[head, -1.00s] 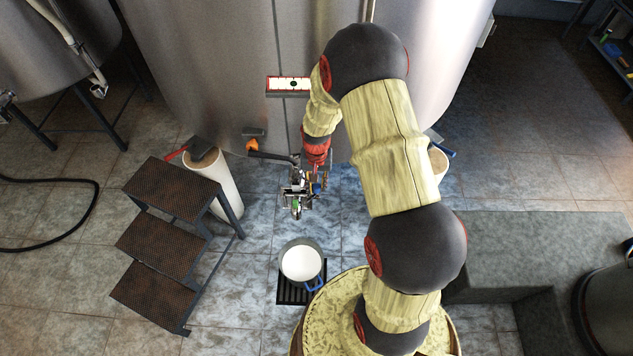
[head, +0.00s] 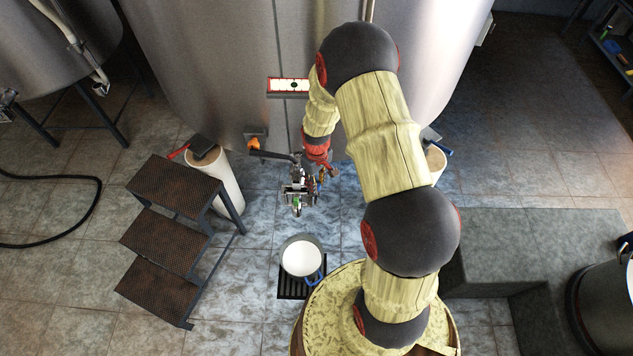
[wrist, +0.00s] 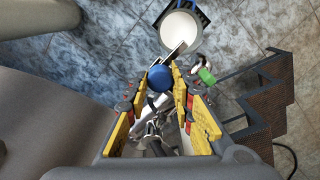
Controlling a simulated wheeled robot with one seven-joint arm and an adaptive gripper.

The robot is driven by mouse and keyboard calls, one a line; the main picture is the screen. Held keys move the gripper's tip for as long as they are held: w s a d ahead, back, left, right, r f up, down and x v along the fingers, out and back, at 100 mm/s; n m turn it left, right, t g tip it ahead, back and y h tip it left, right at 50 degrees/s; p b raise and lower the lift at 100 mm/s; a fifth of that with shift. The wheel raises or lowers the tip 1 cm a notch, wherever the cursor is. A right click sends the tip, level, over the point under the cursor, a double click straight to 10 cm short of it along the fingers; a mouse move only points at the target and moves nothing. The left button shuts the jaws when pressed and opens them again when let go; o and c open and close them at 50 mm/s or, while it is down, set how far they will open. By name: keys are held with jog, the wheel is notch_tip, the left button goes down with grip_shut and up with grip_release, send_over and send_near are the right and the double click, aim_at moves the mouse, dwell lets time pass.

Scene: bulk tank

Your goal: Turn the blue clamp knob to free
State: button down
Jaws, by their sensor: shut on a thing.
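The blue clamp knob (wrist: 160,78) shows in the wrist view as a round blue cap between the fingers of my gripper (wrist: 167,72). The yellow-padded fingers are closed in on its two sides. In the head view my gripper (head: 299,190) is low in front of the big steel tank, at the pipe fittings above the floor. There the knob is mostly hidden by my gripper and arm. The knob's turn position cannot be told. A small green part (wrist: 206,75) sits beside the fittings.
A white bucket (head: 301,257) with a blue handle stands on a dark grate below the fittings. Brown metal steps (head: 165,240) stand to the left. A white post (head: 217,180) stands beside them. A grey block (head: 540,240) lies to the right. Open floor lies between steps and bucket.

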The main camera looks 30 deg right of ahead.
jog(key=shift+n, duration=0.3)
jog(key=c, duration=1.6)
grip_release()
jog(key=shift+o, duration=0.5)
notch_tip(320, 180, up, 12)
